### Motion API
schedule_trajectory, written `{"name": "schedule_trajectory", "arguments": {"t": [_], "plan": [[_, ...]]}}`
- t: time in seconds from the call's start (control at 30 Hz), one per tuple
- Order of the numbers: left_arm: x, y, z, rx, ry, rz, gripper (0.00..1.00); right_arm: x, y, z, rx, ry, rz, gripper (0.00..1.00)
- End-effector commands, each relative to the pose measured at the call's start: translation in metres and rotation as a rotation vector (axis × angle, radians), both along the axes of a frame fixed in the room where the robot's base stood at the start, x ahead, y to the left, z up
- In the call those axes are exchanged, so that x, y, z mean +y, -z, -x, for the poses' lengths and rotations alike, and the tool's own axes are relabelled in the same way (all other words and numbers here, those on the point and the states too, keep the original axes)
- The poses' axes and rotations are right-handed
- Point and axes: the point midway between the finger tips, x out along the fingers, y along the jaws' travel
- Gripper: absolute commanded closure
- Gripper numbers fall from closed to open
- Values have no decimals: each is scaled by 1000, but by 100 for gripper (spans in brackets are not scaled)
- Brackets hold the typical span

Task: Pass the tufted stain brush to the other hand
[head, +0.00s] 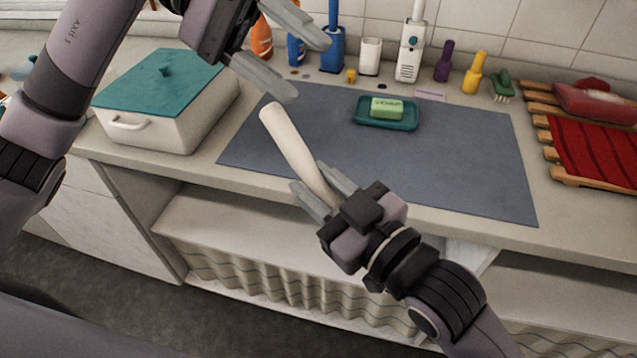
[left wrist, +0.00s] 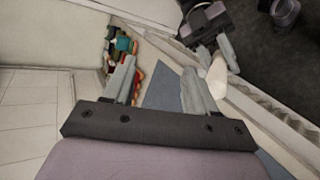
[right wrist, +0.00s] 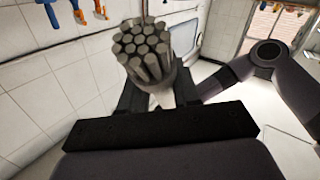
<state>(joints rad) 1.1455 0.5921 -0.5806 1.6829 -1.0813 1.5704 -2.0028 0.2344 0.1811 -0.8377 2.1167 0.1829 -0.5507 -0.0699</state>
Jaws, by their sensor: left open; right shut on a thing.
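The tufted stain brush (head: 289,143) has a long cream handle, which points up and left from my right gripper (head: 316,183). My right gripper is shut on the brush above the counter's front edge. In the right wrist view, the brush's grey round tufts (right wrist: 146,48) face the camera and hide much of the fingers. My left gripper (head: 305,66) is open and empty, above and apart from the handle's free end. In the left wrist view, the handle (left wrist: 217,76) shows to the right of my left fingers (left wrist: 158,72), not between them.
A blue-grey mat (head: 455,165) covers the counter, with a teal soap dish (head: 388,126) and green soap (head: 387,107) on it. A white box with teal lid (head: 160,82) stands left. Bottles and brushes line the tiled wall. A wooden rack (head: 565,177) with red cloth lies right.

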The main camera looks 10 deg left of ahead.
Motion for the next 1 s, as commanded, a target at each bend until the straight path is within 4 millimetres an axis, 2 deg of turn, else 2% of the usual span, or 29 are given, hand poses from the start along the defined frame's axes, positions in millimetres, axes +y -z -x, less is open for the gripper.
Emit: {"name": "schedule_trajectory", "arguments": {"t": [0.03, 0.1, 0.23, 0.37, 0.53, 0.67, 0.77, 0.87, 0.9, 1.0], "plan": [[-12, 3, 2, 130, -50, 89, 43, 0, 0, 0, -1, 0, -1, 100], [-24, 0, 1, 320, -125, 209, 43, 0, 0, 0, -1, 0, -1, 100], [-32, -4, -7, 699, -239, 412, 43, 0, 0, 0, -1, 0, -1, 100], [-25, -1, -22, 1107, -324, 600, 43, 0, 0, 0, -1, 0, -1, 100], [4, 18, -49, 1663, -383, 850, 43, 0, -1, 0, -1, 0, -1, 100], [38, 49, -69, 2092, -372, 1058, 43, 0, -1, 0, -1, 0, -1, 100], [63, 89, -78, 2418, -321, 1213, 43, 0, 0, 0, -1, 0, -1, 100], [76, 143, -77, 2731, -241, 1340, 43, 0, 0, 0, -1, 0, -1, 100], [81, 164, -75, -2788, 203, -1365, 43, 0, -1, 0, -1, 0, -1, 100], [90, 217, -64, -2536, 92, -1248, 43, 0, -1, 0, -1, 0, -1, 100]]}}
